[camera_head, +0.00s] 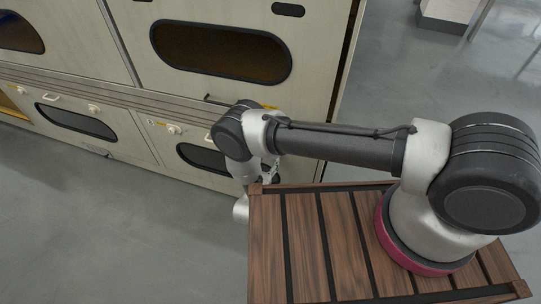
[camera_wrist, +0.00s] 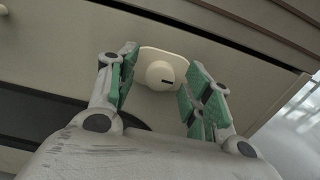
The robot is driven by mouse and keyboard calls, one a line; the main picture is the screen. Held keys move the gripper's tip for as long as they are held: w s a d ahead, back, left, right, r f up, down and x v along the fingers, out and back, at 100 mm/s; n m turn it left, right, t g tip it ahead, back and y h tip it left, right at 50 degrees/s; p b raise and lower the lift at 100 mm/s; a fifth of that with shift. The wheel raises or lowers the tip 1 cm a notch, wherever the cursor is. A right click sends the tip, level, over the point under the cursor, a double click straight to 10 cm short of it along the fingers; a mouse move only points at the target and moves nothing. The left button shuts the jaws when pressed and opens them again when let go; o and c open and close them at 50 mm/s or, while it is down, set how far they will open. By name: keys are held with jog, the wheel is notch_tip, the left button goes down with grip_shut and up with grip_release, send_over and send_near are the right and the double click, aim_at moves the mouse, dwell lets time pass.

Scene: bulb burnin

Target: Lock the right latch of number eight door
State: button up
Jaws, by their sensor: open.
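In the wrist view a cream round latch knob (camera_wrist: 158,74) sits on a pale plate on the door panel. A short dark mark shows on the knob's right side. My gripper (camera_wrist: 162,62) is open, with one green-padded finger on each side of the knob. I cannot tell whether the pads touch it. In the head view the lower right door (camera_head: 145,127) has a dark oval window (camera_head: 200,158) and a white latch (camera_head: 174,129) at its upper left. My arm hides the door's upper right area there. No door number is readable.
A larger upper door with a dark window (camera_head: 221,52) is above. Another lower door with a dark window (camera_head: 76,122) is to the left. In the wrist view a dark slit (camera_wrist: 190,28) runs above the knob. Grey floor (camera_head: 120,235) in front of the cabinet is clear.

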grip_shut()
jog(key=shift+n, duration=0.3)
jog(key=shift+w+a+f+n, duration=0.1)
jog(key=shift+n, duration=4.2)
jog(key=shift+a+f+n, duration=0.1)
jog(key=shift+n, duration=4.2)
